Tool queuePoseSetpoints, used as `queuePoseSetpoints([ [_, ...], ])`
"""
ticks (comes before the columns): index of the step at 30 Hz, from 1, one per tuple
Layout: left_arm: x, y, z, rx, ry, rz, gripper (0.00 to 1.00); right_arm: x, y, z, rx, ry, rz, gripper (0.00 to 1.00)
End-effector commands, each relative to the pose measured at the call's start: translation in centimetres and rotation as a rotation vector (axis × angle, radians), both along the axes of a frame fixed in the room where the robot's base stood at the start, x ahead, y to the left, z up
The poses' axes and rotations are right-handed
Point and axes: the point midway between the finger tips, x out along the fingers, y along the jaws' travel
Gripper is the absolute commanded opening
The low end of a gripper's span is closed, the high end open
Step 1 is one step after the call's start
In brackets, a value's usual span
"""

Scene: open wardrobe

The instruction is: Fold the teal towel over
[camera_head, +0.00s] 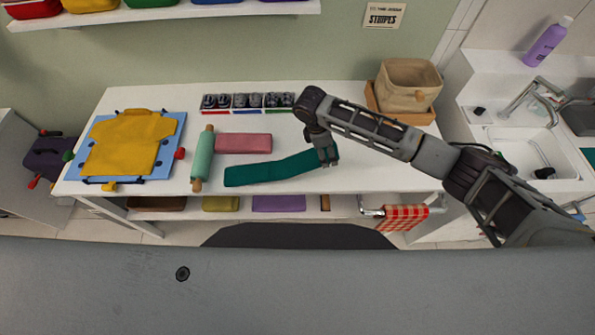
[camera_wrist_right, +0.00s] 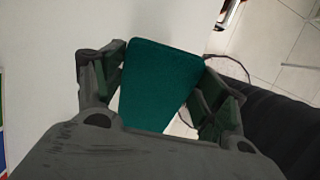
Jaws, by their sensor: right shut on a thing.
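The teal towel (camera_head: 262,173) lies as a long flat strip along the front of the white table, with its right part bent and raised toward my right gripper. My right gripper (camera_head: 328,160) is shut on the towel's right end, and its fingers hide that end in the head view. In the right wrist view, the teal towel (camera_wrist_right: 160,85) shows between the two fingers of my right gripper (camera_wrist_right: 165,95). My left gripper is not in view.
A pink folded cloth (camera_head: 243,143) lies just behind the towel, and a green rolling pin (camera_head: 203,158) lies at its left. A yellow shirt (camera_head: 122,145) rests on a blue board (camera_head: 168,130). A beige basket (camera_head: 407,86) stands back right. The table's right front is clear.

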Motion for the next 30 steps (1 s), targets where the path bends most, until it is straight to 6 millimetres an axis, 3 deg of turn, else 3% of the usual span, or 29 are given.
queuePoseSetpoints([
  [30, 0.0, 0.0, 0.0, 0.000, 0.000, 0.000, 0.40, -0.2, 2.2, 0.9, -0.046, -0.006, -0.001, 0.64],
])
